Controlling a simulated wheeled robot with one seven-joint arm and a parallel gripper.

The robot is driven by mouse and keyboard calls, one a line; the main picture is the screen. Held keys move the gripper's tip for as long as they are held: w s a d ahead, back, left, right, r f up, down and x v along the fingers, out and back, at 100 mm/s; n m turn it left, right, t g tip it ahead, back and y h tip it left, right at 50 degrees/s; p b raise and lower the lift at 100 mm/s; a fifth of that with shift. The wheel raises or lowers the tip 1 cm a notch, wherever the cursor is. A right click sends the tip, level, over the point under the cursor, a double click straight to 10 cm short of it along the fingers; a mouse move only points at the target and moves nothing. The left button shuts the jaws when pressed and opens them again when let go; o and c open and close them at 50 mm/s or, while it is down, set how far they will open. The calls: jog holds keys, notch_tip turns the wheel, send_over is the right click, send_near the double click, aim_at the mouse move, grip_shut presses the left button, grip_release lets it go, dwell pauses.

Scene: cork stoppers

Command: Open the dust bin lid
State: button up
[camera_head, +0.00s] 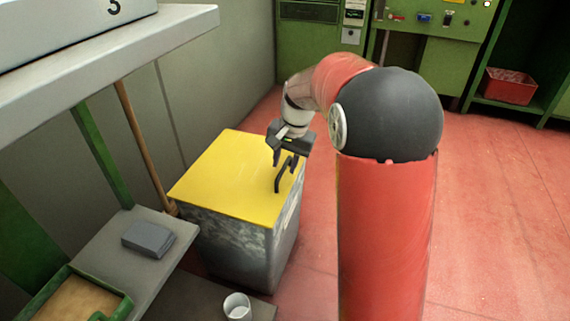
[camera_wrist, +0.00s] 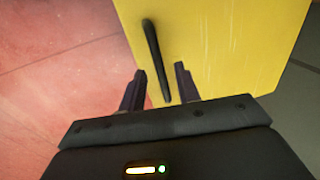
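The dust bin (camera_head: 240,245) is a grey box with a flat yellow lid (camera_head: 225,180), which lies shut on top. A black bar handle (camera_head: 286,174) stands at the lid's right edge. My gripper (camera_head: 284,159) is over the lid at that handle. In the wrist view, the yellow lid (camera_wrist: 225,50) fills the upper right and the dark handle (camera_wrist: 156,60) runs down toward the gap of my gripper (camera_wrist: 160,80). The two fingers are apart, with the handle's near end between them in the picture. I see no finger touching the handle.
A grey shelf (camera_head: 130,265) with a dark grey block (camera_head: 148,238) is left of the bin. A white cup (camera_head: 237,306) stands in front. A wooden pole (camera_head: 140,140) leans behind. Red floor (camera_head: 500,230) is open at right.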

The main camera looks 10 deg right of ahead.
jog(key=shift+f, duration=0.15)
jog(key=shift+c, duration=0.4)
grip_shut()
